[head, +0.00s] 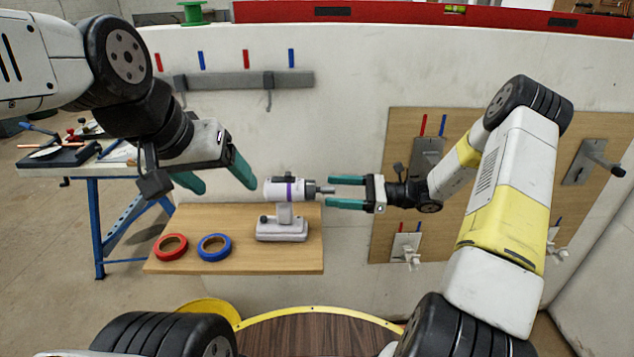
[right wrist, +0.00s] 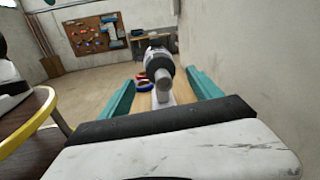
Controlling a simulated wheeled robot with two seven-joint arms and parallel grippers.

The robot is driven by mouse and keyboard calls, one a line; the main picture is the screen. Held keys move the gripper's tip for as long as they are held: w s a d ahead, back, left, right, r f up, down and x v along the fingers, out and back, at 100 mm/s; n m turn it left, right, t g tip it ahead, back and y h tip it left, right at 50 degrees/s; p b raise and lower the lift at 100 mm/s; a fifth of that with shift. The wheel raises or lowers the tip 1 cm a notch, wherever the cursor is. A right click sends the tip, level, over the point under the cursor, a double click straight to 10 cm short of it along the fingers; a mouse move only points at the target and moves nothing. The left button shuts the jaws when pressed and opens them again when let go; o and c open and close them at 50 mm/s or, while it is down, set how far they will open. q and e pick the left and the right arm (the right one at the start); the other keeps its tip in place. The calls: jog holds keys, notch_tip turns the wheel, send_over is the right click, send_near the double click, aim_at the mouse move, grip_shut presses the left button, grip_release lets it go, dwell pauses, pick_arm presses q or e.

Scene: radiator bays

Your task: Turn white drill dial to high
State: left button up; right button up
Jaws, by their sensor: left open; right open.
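The white drill (head: 283,189) with a purple band stands upright on its base on a wooden shelf (head: 300,262). Its dark chuck points right. My right gripper (head: 334,192) is open, with its teal fingers to either side of the drill's chuck tip. In the right wrist view the drill (right wrist: 159,62) shows chuck-first between the open fingers (right wrist: 160,98). My left gripper (head: 222,180) is open, left of and close to the drill's rear end. I cannot make out the dial or its setting.
A red tape ring (head: 171,247) and a blue tape ring (head: 214,248) lie on the shelf left of the drill's base. A grey rail with hooks (head: 240,80) is on the wall behind. A wooden panel with fixtures (head: 385,240) is at right. A round table (head: 320,312) stands in front.

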aim_at(311, 190)
jog(key=shift+w+a, duration=0.15)
jog(key=shift+a, duration=1.15)
jog(key=shift+w+a, duration=0.15)
jog(key=shift+a, duration=1.15)
jog(key=c, duration=1.4)
jog(key=shift+o, duration=0.2)
jog(key=shift+m, duration=0.3)
jog(key=m, duration=1.1)
jog(key=shift+w+r+g+h, duration=0.1)
jog(key=shift+w+g+h, duration=0.05)
jog(key=shift+g+h, duration=0.2)
